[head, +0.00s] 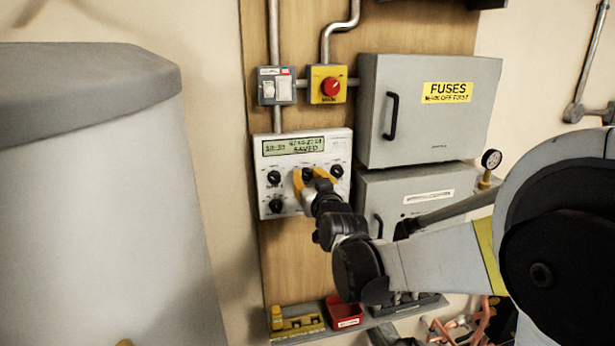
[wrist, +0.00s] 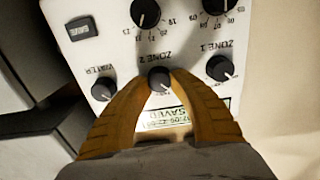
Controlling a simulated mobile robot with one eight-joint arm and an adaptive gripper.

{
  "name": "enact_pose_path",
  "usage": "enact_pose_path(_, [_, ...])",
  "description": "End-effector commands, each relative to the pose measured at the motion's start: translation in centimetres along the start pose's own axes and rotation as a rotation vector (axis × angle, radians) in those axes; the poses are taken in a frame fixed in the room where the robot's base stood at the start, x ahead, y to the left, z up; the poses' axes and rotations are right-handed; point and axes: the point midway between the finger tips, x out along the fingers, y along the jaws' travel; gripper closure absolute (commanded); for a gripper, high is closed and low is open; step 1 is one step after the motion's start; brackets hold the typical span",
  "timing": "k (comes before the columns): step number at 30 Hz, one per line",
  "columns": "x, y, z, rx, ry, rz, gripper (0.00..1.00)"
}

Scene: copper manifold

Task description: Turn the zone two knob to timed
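The white control panel (head: 290,207) hangs on the wooden board, with a display (head: 293,146) that shows SAVED. My gripper (head: 309,176) is at the panel's front. In the wrist view, which shows the panel upside down, the small black zone two knob (wrist: 159,79) sits between the two yellow fingertips (wrist: 160,77). The fingertips look closed against its sides. The zone two label is just above the knob there. The knob's pointer setting is too small to read for certain. My fingers partly cover the display in the wrist view.
The zone one knob (wrist: 219,68) and the water knob (wrist: 104,89) flank the gripped knob closely. Larger dials (wrist: 146,13) are nearby. The fuse box (head: 425,130) juts out at right.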

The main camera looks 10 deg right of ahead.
Motion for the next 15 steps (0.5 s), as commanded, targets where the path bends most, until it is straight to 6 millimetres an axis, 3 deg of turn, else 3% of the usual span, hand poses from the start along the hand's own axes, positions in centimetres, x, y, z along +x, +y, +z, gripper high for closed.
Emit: enact_pose_path(15, [0.01,0.03,-0.04,0.049,0.001,0.001,1.00])
